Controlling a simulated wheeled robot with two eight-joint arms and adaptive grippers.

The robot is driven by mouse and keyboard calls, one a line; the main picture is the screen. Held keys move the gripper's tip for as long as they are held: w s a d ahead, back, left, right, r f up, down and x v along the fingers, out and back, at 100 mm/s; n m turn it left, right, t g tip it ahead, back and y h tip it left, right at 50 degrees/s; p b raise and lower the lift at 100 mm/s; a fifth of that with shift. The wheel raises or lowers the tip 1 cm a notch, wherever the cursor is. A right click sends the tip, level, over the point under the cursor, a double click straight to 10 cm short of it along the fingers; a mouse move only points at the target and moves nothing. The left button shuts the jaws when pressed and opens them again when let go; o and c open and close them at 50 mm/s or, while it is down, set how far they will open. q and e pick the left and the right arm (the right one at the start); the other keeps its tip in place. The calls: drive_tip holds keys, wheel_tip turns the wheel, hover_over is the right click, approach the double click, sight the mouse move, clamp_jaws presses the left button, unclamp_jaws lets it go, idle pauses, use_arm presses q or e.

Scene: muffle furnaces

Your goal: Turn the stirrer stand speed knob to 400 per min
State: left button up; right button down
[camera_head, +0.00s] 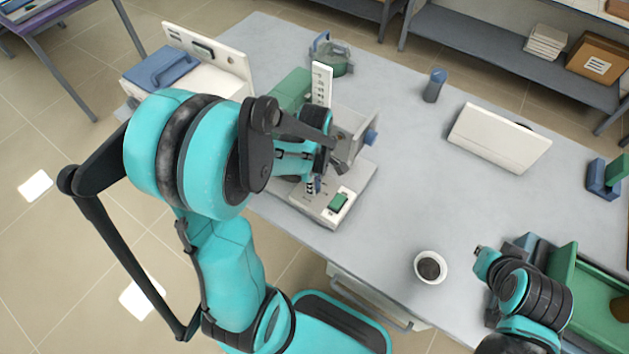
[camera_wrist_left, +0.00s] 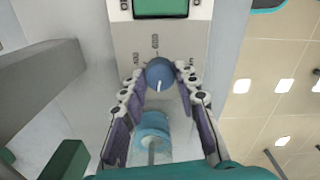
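The stirrer stand (camera_head: 357,196) is at the left of the table, partly hidden by my left arm. Its base has a green display (camera_head: 338,201), also at the top of the left wrist view (camera_wrist_left: 160,8). The blue speed knob (camera_wrist_left: 159,73) sits below the display in that view, its white mark pointing down. Labels 400 and 600 show above it, 400 at upper left. My left gripper (camera_wrist_left: 160,72) is open with one fingertip at each side of the knob; contact is unclear. My right gripper (camera_head: 481,258) is at lower right, its fingers too small to read.
A blue round part (camera_wrist_left: 152,130) lies between the left fingers, below the knob. A cup with dark contents (camera_head: 430,267), a blue bottle (camera_head: 435,86), a white slanted panel (camera_head: 499,138) and a green tray (camera_head: 565,262) are on the table. The table's middle is clear.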

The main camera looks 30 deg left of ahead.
use_arm(q)
drive_tip(key=shift+m, duration=0.3)
drive_tip(key=m, duration=1)
drive_tip(key=shift+m+b, duration=0.3)
drive_tip(key=shift+m, duration=0.1)
drive_tip(key=m, duration=0.5)
drive_tip(key=shift+m, duration=2.7)
drive_tip(key=o, duration=1.2)
drive_tip(key=shift+c, duration=0.2)
